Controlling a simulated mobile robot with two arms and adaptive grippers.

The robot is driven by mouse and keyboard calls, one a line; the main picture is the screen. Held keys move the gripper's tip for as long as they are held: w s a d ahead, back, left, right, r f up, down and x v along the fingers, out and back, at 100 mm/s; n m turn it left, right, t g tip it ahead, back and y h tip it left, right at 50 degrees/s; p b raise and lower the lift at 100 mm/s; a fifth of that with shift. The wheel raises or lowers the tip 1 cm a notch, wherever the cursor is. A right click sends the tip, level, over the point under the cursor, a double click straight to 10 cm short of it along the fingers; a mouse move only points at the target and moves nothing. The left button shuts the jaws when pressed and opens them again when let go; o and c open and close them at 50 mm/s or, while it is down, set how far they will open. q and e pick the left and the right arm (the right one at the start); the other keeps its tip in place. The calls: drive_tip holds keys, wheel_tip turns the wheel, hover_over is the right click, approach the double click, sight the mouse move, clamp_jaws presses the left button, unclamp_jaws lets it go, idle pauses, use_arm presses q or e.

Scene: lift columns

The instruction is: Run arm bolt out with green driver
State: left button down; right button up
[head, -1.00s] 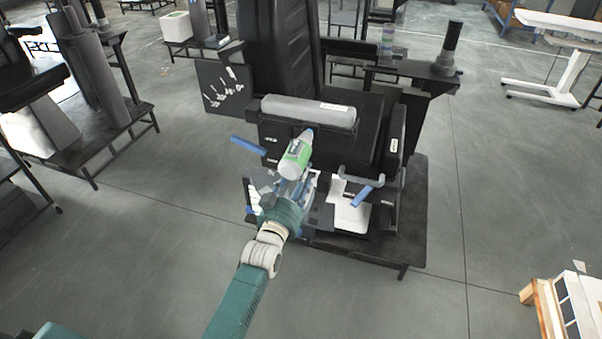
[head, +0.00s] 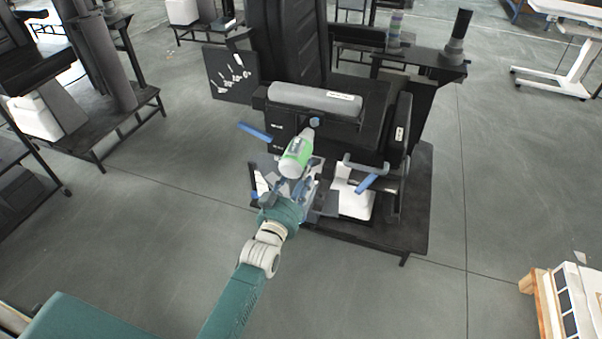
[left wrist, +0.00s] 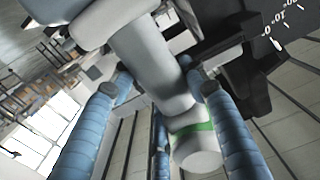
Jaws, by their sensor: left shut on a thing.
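The green driver (head: 296,158), grey-white with a green band, is held in front of the black seat unit, its nose tilted up and away from me. My left gripper (head: 290,186) is shut on it. In the left wrist view the driver's grey body and green band (left wrist: 190,135) lie between the blue finger pads. A small blue-grey round part (head: 315,121), possibly the bolt, shows just beyond the nose, under the grey roll (head: 315,101). I cannot tell whether the nose touches it. My right gripper is not in view.
The seat unit stands on a dark platform (head: 415,215). Blue levers (head: 255,131) (head: 367,182) stick out on both sides of the driver. A dark panel (head: 231,73) stands at left. A wooden crate (head: 535,290) is at lower right. The floor between is clear.

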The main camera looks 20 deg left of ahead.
sight(297, 181)
use_arm(q)
drive_tip(key=shift+r, duration=0.3)
drive_tip(key=shift+s+r+p, duration=0.1)
drive_tip(key=shift+s+p, duration=0.65)
drive_tip(key=shift+s, duration=0.3)
drive_tip(key=shift+s+p, duration=0.35)
drive_tip(key=shift+s, duration=0.55)
